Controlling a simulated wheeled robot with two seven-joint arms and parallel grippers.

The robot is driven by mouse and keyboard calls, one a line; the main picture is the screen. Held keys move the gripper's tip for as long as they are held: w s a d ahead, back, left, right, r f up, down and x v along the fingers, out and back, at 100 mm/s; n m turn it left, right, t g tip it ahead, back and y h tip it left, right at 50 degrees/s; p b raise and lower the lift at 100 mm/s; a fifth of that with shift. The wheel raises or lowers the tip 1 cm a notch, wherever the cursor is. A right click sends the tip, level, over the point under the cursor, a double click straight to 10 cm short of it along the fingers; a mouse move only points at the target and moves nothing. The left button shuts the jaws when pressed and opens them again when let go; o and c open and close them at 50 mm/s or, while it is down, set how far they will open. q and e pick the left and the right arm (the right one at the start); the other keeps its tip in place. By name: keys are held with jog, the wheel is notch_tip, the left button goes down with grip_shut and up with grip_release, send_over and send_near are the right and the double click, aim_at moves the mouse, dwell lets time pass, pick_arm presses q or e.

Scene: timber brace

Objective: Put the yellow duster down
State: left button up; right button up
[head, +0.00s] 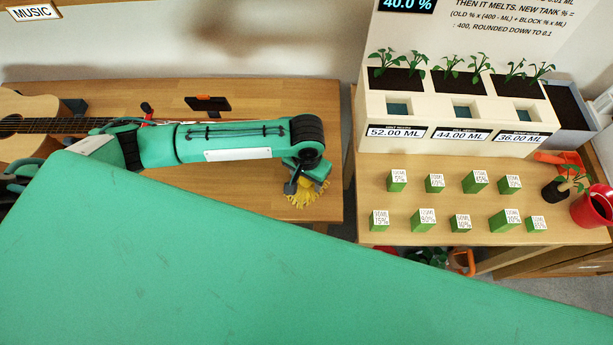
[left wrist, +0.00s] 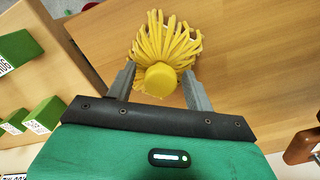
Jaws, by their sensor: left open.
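The yellow duster (head: 308,203) is at the right end of the left wooden table (head: 262,195), partly hidden by my left gripper (head: 305,183) above it. In the left wrist view its yellow strands (left wrist: 165,38) fan out over the wood. Its round yellow handle end (left wrist: 160,80) is between the two grey fingers of my left gripper (left wrist: 159,82). The fingers are open, with a small gap showing on each side of the handle end. The strands appear to rest on the tabletop. My right gripper is not in view.
A guitar (head: 30,125) lies at the table's left, and a dark orange-topped device (head: 208,103) is at its back. Across a gap, the right table (head: 450,195) bears several green blocks (head: 397,181), a white planter (head: 455,115) and a red pot (head: 593,207).

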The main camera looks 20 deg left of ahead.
pick_arm(q)
notch_tip(320, 180, up, 12)
jog(key=shift+r+b, duration=0.15)
jog(key=shift+b, duration=0.25)
dwell(0.6)
